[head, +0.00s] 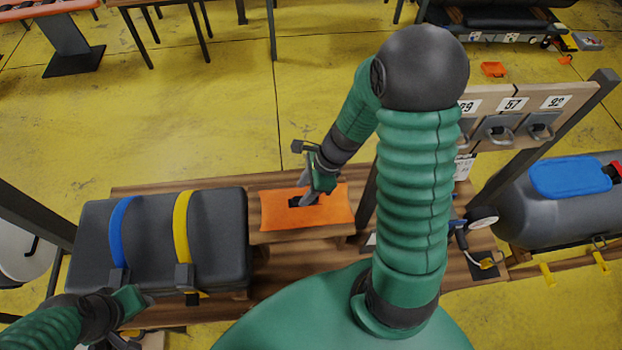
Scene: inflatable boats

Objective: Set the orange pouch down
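The orange pouch (335,207) looks flat and lies over a small wooden stand (300,236) in the middle of the bench, with a dark patch on its top. My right gripper (308,190) points down at this dark patch and touches or nearly touches it. Its fingertips overlap the patch, so I cannot tell whether they are shut on the pouch. My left gripper (138,318) is at the lower left, in front of the black case, with its fingers apart and nothing seen between them.
A black padded case (218,235) with blue and yellow straps stands left of the pouch. A dark post (367,205) rises just right of it. A numbered panel (530,103) and a grey tank (550,215) are at the right.

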